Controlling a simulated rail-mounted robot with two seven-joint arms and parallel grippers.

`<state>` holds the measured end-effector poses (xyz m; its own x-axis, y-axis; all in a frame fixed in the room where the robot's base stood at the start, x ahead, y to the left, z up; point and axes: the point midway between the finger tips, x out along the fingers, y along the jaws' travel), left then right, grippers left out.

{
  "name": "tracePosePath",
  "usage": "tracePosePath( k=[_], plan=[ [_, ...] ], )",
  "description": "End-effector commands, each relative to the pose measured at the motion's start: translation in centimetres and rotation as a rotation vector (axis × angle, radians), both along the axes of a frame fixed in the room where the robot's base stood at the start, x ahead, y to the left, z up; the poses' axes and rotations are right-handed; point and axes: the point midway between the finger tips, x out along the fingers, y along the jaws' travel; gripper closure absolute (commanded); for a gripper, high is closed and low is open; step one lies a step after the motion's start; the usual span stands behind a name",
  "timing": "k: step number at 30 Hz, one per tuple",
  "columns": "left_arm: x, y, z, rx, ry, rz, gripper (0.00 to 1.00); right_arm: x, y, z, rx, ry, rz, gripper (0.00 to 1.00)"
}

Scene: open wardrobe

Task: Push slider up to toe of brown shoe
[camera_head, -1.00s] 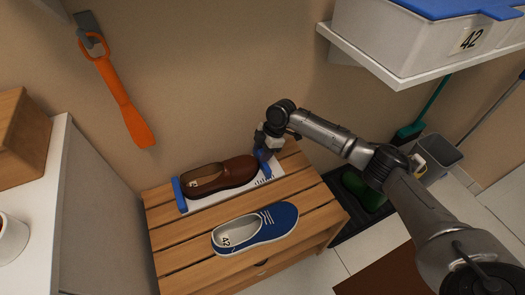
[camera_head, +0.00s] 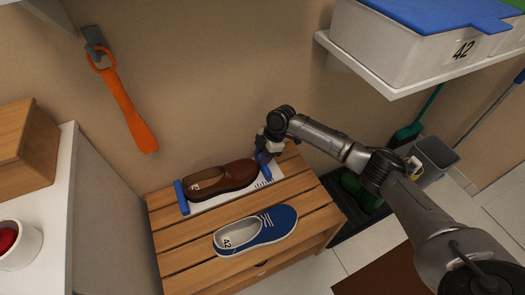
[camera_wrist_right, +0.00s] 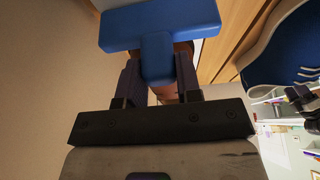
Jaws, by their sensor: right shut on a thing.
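The brown shoe (camera_head: 222,181) lies on a white measuring board (camera_head: 228,197) on the slatted wooden bench, toe to the right. A blue end stop (camera_head: 181,197) stands at its heel. The blue slider (camera_head: 264,167) is at the toe; I cannot tell whether it touches. My right gripper (camera_head: 266,150) is above the slider, shut on its tab. In the right wrist view, the fingers (camera_wrist_right: 158,76) flank the tab of the blue slider (camera_wrist_right: 160,27), and little of the brown shoe shows behind it. My left gripper is not in view.
A blue shoe (camera_head: 256,230) marked 42 lies in front on the bench (camera_head: 185,240). An orange shoehorn (camera_head: 125,105) hangs on the wall. A shelf with a white box (camera_head: 395,50) is at upper right. Green boots (camera_head: 360,192) stand right of the bench.

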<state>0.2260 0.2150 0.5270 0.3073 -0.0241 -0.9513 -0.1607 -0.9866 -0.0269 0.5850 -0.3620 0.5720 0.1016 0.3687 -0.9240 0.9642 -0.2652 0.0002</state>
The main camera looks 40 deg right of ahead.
Motion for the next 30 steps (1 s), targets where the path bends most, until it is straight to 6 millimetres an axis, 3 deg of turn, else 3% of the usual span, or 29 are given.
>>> tracePosePath(
  k=[8, 9, 16, 25, 30],
  plan=[
    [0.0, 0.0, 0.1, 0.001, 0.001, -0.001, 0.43, 0.0, 0.0, 0.0, 0.001, 0.001, 0.0, 1.0],
    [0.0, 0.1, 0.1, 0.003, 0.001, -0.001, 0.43, 0.0, 0.0, 0.0, 0.001, 0.001, 0.0, 0.64],
    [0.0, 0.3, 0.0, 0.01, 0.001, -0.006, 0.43, 0.0, 0.0, 0.0, 0.0, 0.0, 0.0, 0.43],
    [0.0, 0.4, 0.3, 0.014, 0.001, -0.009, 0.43, 0.0, -0.1, 0.4, 0.0, 0.0, 0.0, 0.43],
    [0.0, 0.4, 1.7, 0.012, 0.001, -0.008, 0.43, -0.2, -0.9, 2.6, 0.0, -0.001, 0.0, 0.43]
  ],
)
